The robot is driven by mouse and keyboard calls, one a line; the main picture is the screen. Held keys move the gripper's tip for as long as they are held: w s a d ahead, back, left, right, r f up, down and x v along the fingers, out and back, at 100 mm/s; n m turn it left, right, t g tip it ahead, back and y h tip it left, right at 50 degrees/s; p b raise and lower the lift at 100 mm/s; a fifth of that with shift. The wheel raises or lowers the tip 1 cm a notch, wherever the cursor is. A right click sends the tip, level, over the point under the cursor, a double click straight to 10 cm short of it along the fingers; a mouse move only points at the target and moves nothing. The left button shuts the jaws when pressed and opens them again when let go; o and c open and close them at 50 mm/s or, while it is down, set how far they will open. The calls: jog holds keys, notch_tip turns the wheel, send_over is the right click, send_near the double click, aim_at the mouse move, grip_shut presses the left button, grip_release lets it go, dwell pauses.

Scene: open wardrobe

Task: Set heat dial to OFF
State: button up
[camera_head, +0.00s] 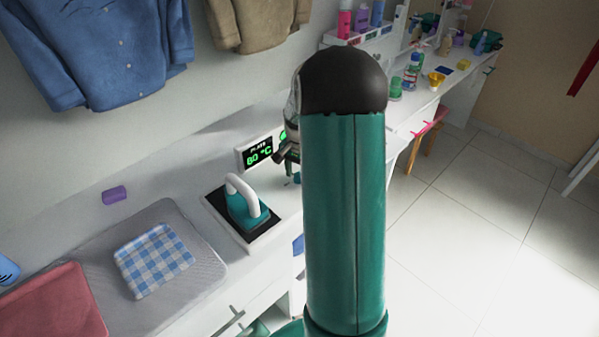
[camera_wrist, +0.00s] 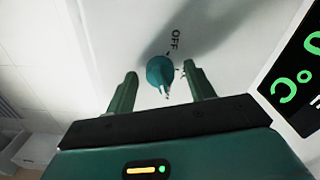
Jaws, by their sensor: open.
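The teal heat dial (camera_wrist: 160,72) sits on a white panel in the wrist view, just below the printed word OFF (camera_wrist: 175,40). A narrow pale tip on the dial points down in the picture, away from OFF. My gripper (camera_wrist: 160,69) is open, with one green finger on each side of the dial and a visible gap on both sides. In the head view the display (camera_head: 258,154) reads PLATE 80 °C in green. My arm hides most of the gripper there. A small teal piece, perhaps the dial, shows beside the arm.
A teal iron (camera_head: 245,208) with a white handle stands on a black plate left of the display. A checked cloth (camera_head: 153,260) lies on a grey pad (camera_head: 200,275). A purple block (camera_head: 115,195) lies behind. Bottles stand farther along the counter. The floor at right is clear.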

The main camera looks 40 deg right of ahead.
jog(key=shift+c, duration=0.2)
jog(key=c, duration=0.9)
jog(key=shift+c, duration=0.2)
